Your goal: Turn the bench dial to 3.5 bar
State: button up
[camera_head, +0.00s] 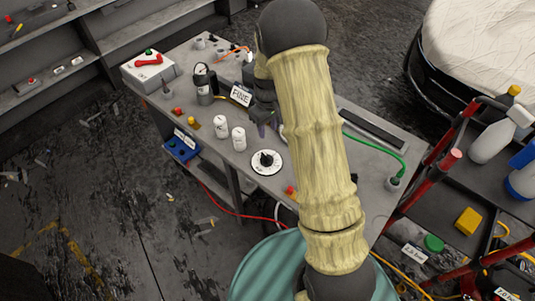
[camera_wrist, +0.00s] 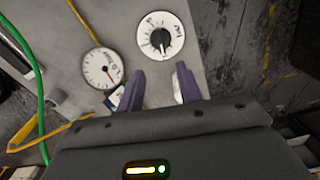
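The bench dial (camera_head: 267,161) is a white disc with a black knob, lying on the grey bench near its front edge. In the wrist view the dial (camera_wrist: 161,37) lies past my fingertips, and its knob (camera_wrist: 160,40) is clear of them. The scale marks are too small to read a setting. My gripper (camera_head: 262,117) is behind the dial in the head view, partly hidden by my arm. In the wrist view my gripper (camera_wrist: 158,72) has its two purple fingers apart with no knob between them. A white gauge with a red needle (camera_wrist: 103,68) lies left of the dial.
Two white cans (camera_head: 229,134) stand left of the dial. A "FINE" sign (camera_head: 241,96) and a black-and-white gauge unit (camera_head: 203,82) are farther back. A green hose (camera_head: 375,145) runs along the right side. A red-framed cart (camera_head: 440,160) stands at the right.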

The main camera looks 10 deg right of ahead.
aim_at(268, 157)
notch_tip(268, 157, down, 15)
jog(key=p, duration=0.4)
jog(key=shift+f+p, duration=0.1)
jog(key=shift+p, duration=0.3)
grip_shut()
